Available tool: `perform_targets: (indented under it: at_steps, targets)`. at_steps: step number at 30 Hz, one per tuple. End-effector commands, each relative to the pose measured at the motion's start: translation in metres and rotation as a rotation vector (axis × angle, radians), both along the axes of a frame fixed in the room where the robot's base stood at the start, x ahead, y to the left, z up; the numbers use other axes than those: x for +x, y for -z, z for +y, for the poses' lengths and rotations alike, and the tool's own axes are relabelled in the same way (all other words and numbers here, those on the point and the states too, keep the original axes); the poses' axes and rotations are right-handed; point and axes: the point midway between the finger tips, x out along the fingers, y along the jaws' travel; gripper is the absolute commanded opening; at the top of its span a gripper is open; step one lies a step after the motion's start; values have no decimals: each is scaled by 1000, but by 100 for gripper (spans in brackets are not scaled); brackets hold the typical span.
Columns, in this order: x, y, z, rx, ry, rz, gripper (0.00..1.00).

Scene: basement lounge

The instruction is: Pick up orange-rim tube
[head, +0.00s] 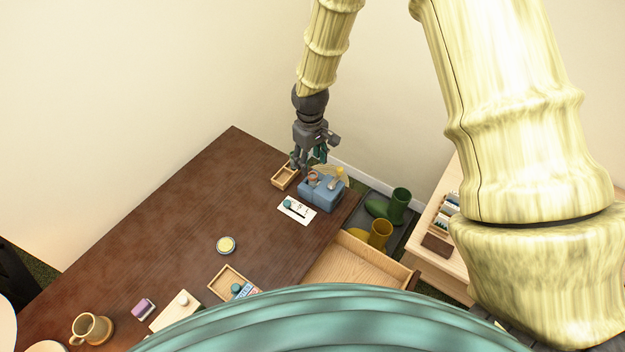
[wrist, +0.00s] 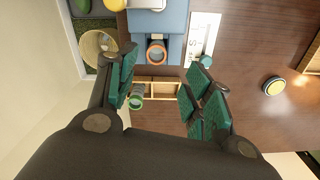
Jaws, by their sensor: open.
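The orange-rim tube (wrist: 156,52) shows in the wrist view as a dark round opening with an orange ring, at the near side of a blue holder (wrist: 173,20). In the head view the blue holder (head: 320,196) stands near the table's far right corner, with the tube's orange rim (head: 312,176) at its top. My gripper (head: 309,158) is above the small wooden tray and the holder's near-left end. In the wrist view my gripper (wrist: 165,86) has its green-padded fingers wide apart with nothing between them. The tube lies beyond the fingertips, apart from them.
A small wooden tray (head: 283,178) sits beside the holder; a green-rimmed tube (wrist: 136,101) shows there in the wrist view. A white card (head: 295,209) lies in front. A tan round-rimmed thing (wrist: 98,46) is close left. Boots (head: 380,234) stand beyond the table edge.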

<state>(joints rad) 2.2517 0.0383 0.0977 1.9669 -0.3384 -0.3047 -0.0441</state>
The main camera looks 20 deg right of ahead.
Motion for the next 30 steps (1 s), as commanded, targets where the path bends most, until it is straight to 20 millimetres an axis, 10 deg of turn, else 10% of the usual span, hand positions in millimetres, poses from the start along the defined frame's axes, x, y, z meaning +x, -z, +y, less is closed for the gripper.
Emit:
perform_targets:
  at_steps: [30]
  targets:
    - [3,58,-6,-1,-1,-1,51]
